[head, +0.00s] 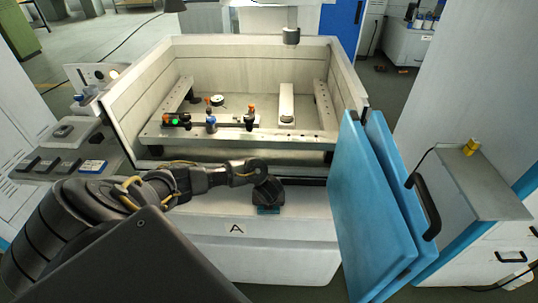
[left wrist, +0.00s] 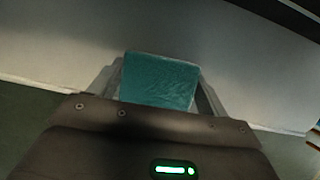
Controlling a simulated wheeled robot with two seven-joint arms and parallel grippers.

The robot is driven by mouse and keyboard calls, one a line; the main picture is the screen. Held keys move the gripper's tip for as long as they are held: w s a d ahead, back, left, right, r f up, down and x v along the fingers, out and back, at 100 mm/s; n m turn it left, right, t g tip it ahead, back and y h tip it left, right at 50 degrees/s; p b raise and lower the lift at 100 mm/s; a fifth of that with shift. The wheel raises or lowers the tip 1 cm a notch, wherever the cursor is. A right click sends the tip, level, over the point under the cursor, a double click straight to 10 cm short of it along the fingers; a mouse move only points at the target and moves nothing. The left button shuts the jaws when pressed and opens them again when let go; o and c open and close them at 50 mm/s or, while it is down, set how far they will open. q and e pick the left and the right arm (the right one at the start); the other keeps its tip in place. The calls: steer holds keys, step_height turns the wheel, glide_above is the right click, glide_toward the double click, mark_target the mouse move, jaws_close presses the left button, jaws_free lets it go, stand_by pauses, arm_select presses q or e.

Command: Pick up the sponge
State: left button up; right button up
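A teal block, which looks like the sponge (left wrist: 160,82), sits between the two fingers of my left gripper (left wrist: 160,76) in the left wrist view. The fingers press along its left and right sides. My right gripper is in neither view.
The open machine tank (head: 240,100) holds a frame with several small coloured parts. Blue door panels (head: 372,210) stand open at its right. A grey cabinet (head: 478,185) with a small yellow object (head: 472,146) is farther right. A side shelf (head: 62,150) with small items is at the left.

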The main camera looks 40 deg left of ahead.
arm_select(q)
steer(key=shift+c, duration=1.4)
steer(key=shift+r, duration=0.5)
step_height(320, 180, up, 3)
steer(key=shift+f+p, duration=0.15)
steer(key=shift+p, duration=0.55)
steer(key=s+d+r+p, duration=0.2)
steer(key=s+r+p, duration=0.6)
steer(key=s, duration=0.5)
steer(key=shift+v, duration=0.75)
steer(key=shift+s, duration=0.2)
